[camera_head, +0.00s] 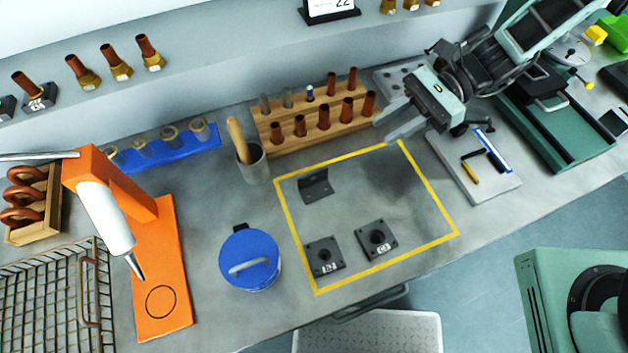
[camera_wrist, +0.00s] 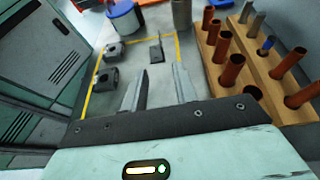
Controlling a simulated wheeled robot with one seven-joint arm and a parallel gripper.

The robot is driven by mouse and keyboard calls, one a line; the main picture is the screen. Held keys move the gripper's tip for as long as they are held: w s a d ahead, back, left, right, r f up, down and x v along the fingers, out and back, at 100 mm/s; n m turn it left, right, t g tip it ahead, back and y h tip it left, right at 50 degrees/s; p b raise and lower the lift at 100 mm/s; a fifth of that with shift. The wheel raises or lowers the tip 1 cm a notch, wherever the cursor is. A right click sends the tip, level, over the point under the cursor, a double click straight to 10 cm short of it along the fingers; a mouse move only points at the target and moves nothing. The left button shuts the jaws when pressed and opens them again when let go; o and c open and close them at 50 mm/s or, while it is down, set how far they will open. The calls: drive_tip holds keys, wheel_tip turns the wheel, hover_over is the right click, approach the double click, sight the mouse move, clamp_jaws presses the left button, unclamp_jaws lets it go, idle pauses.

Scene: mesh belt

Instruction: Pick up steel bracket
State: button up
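The steel bracket (camera_head: 315,186) is a dark grey L-shaped piece with one flange upright. It stands on the grey bench inside the yellow taped outline, near its back left corner. It also shows in the wrist view (camera_wrist: 157,50), beyond my fingertips. My gripper (camera_head: 385,128) is to the right of the bracket in the head view, near the outline's back right corner and clear of the bracket. In the wrist view my gripper (camera_wrist: 158,84) has its two fingers apart with nothing between them.
Two dark square flanged blocks (camera_head: 376,239) (camera_head: 324,257) sit in the front of the outline. A wooden rack (camera_head: 285,143) of copper tubes and a grey cup (camera_head: 254,165) stand behind. A blue-lidded pot (camera_head: 249,260) stands left. The outline's right part is bare.

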drive_tip(key=p, duration=0.3)
approach(312, 175)
drive_tip(key=x, duration=0.4)
drive_tip(key=shift+d+f, duration=0.1)
drive_tip(key=p+x, duration=0.2)
drive_tip(key=x, duration=0.3)
drive_tip(key=shift+a+p, duration=0.2)
drive_tip(key=shift+p, duration=0.1)
drive_tip(key=shift+s+a+f, duration=0.1)
drive_tip(key=shift+a+f, duration=0.15)
drive_tip(key=shift+c, duration=0.3)
clamp_jaws()
